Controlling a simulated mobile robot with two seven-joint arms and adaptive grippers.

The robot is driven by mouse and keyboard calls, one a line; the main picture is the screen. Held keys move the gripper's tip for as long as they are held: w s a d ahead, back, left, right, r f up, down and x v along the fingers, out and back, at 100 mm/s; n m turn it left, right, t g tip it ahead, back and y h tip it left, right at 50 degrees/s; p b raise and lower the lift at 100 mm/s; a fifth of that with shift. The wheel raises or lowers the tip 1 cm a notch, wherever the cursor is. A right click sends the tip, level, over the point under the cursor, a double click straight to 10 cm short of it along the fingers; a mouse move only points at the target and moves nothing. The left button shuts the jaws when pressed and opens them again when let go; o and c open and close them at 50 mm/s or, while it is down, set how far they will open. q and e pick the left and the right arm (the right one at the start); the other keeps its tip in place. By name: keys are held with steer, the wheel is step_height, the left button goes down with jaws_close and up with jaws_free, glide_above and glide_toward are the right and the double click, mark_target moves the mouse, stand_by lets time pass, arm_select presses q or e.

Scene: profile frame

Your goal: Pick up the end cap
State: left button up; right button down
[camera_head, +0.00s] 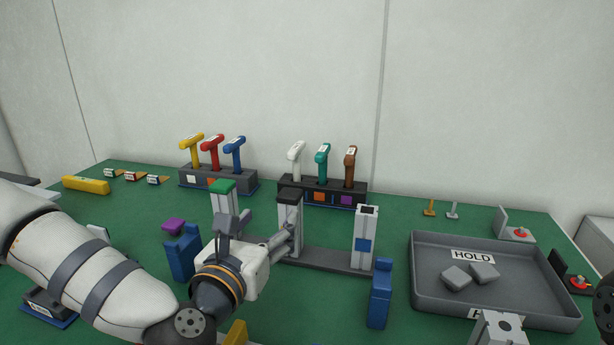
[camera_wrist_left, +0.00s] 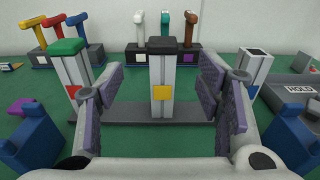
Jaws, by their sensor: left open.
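Three upright grey posts stand in a row on a dark base bar. The left post has a green end cap (camera_head: 222,186), also in the left wrist view (camera_wrist_left: 67,47). The middle post has a dark end cap (camera_head: 289,195), also in the left wrist view (camera_wrist_left: 160,43). The right post (camera_head: 365,238) shows a dark recess at its top.
Tools stand in two racks (camera_head: 215,180) (camera_head: 322,191) at the back. A grey HOLD tray (camera_head: 430,285) with two grey blocks is at the right. A second blue block (camera_head: 379,295) stands front right of the posts. A pale part at the bottom right may be mine.

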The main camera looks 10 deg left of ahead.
mark_target(286, 198)
arm_select(q)
steer(key=w, duration=1.1)
steer(key=shift+w+d+f, duration=0.1)
steer(key=shift+w+d, duration=0.05)
steer(key=shift+d, duration=0.2)
steer(key=c, duration=1)
